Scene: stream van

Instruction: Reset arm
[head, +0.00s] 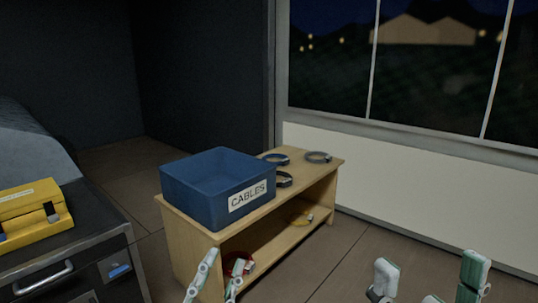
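My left gripper (222,260) shows at the bottom of the head view, in front of the left end of the wooden shelf unit. Its two pale fingers stand apart with nothing seen between them. My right gripper (430,262) is at the bottom right, over the floor. Its fingers are spread wide and look empty. The arms behind both grippers are out of view.
The shelf unit (319,178) bears a blue CABLES bin (190,197) and blue (275,157), grey (318,156) and black (285,180) cable coils. A yellow case (28,217) tops the left cabinet (85,252).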

